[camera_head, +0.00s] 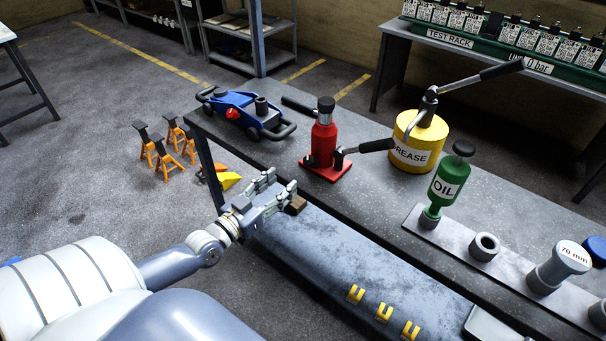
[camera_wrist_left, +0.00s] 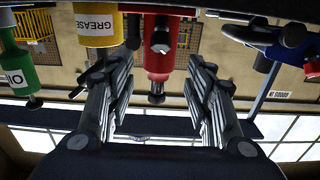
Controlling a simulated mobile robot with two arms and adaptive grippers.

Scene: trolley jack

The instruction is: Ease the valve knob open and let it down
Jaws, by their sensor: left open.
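The blue trolley jack (camera_head: 246,109) stands at the far left end of the grey bench, with a red knob (camera_head: 232,114) on its near side. The jack also shows upside down at the right of the left wrist view (camera_wrist_left: 285,50), with a red part (camera_wrist_left: 312,70) at the picture's edge. My left gripper (camera_head: 282,181) is open and empty in front of the bench's near edge, apart from the jack. Its spread fingers (camera_wrist_left: 160,100) also show in the wrist view. My right gripper is not in view.
A red bottle jack (camera_head: 324,138), a yellow grease can (camera_head: 415,145) and a green oil bottle (camera_head: 447,183) stand on the bench. Orange stands (camera_head: 165,160) are on the floor.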

